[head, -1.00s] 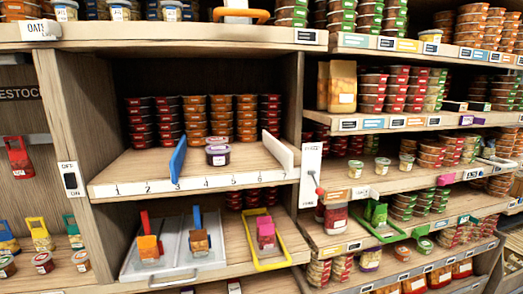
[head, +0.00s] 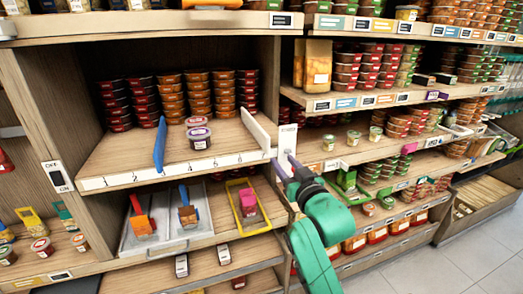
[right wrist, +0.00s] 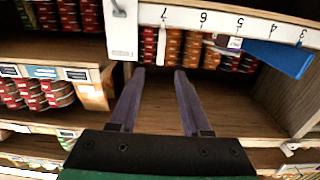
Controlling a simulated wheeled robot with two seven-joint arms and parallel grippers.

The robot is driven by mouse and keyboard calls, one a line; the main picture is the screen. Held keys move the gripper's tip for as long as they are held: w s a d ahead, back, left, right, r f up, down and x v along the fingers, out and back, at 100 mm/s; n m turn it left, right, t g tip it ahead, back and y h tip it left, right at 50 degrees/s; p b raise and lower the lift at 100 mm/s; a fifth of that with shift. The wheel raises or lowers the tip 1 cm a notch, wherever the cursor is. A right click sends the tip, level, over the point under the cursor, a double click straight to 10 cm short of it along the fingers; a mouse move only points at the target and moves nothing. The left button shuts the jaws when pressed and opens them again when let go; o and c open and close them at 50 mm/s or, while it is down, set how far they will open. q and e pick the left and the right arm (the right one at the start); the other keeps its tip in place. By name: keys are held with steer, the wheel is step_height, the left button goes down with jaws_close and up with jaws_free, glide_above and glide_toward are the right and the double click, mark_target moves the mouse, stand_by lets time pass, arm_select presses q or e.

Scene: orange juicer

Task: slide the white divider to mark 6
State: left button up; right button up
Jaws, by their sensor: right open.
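The white divider (head: 257,130) stands upright near the right end of the middle shelf, right of mark 6 on the white numbered strip (head: 150,173). In the right wrist view the strip (right wrist: 222,22) appears upside down along the top. My right gripper (head: 284,160) is open in front of the shelf's right end, close to the divider's front end; I cannot tell whether they touch. In the right wrist view its two fingers (right wrist: 158,72) are apart with nothing between them. My left gripper is not in view.
A blue divider (head: 160,145) stands left of the stacked jars (head: 199,138). A white panel (head: 288,138) with a lever is on the post beside my right gripper. Below are trays with colored-handled items (head: 188,212). Shelf space between the jars and the white divider is clear.

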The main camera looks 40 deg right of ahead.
mark_target(269, 145)
steer(key=p+x, duration=0.4)
steer(key=x, duration=0.8)
steer(key=shift+w, duration=0.3)
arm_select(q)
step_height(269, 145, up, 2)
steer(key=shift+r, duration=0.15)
arm_select(e)
jaws_close()
stand_by(0.3)
